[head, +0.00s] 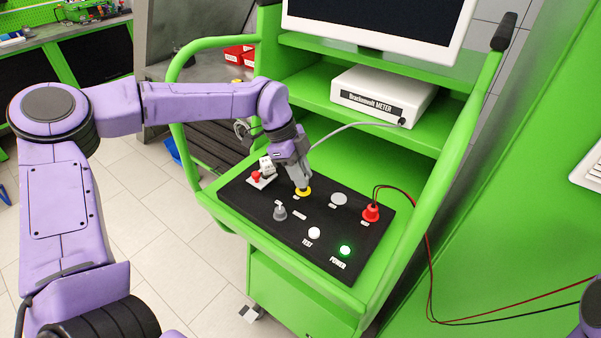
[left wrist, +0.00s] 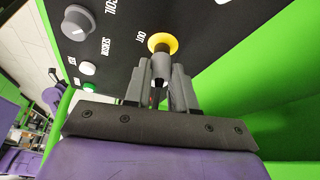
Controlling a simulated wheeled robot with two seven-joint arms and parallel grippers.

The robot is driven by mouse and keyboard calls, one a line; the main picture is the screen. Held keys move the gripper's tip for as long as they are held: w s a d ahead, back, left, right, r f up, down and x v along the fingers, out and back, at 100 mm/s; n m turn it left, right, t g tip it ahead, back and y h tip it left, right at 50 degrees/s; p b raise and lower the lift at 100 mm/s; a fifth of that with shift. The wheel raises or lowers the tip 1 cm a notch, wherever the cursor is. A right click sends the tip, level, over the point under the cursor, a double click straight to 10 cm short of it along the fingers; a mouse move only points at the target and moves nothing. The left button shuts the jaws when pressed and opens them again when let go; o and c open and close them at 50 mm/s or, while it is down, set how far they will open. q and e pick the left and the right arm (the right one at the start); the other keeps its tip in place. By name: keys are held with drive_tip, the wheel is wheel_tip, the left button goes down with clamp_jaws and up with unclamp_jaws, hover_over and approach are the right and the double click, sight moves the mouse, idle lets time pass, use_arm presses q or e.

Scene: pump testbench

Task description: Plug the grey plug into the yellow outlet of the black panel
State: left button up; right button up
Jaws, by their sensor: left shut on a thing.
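The black panel (head: 262,222) lies on the green bench and carries the yellow outlet (head: 303,192). My left gripper (head: 302,186) points down at that outlet and is shut on the grey plug, which is mostly hidden in the head view. In the left wrist view the grey plug (left wrist: 161,66) sits between the fingertips of my left gripper (left wrist: 168,80). Its front end is right at the yellow outlet (left wrist: 165,38), lined up or nearly so. I cannot tell how deep the plug is in the outlet. My right gripper is out of view.
A grey cable (head: 345,124) runs from the white meter (head: 383,97) towards my left gripper. A grey knob (head: 280,213), white button (head: 314,233) and lit green button (head: 345,251) stand nearer. Green rails flank the bench.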

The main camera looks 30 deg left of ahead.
use_arm(q)
drive_tip(key=shift+f+b, duration=0.75)
drive_tip(key=shift+f, duration=0.25)
idle(0.4)
drive_tip(key=o, duration=1.4)
drive_tip(key=shift+c, duration=0.2)
drive_tip(key=shift+r+p, duration=2.7)
drive_tip(key=shift+r, duration=1.35)
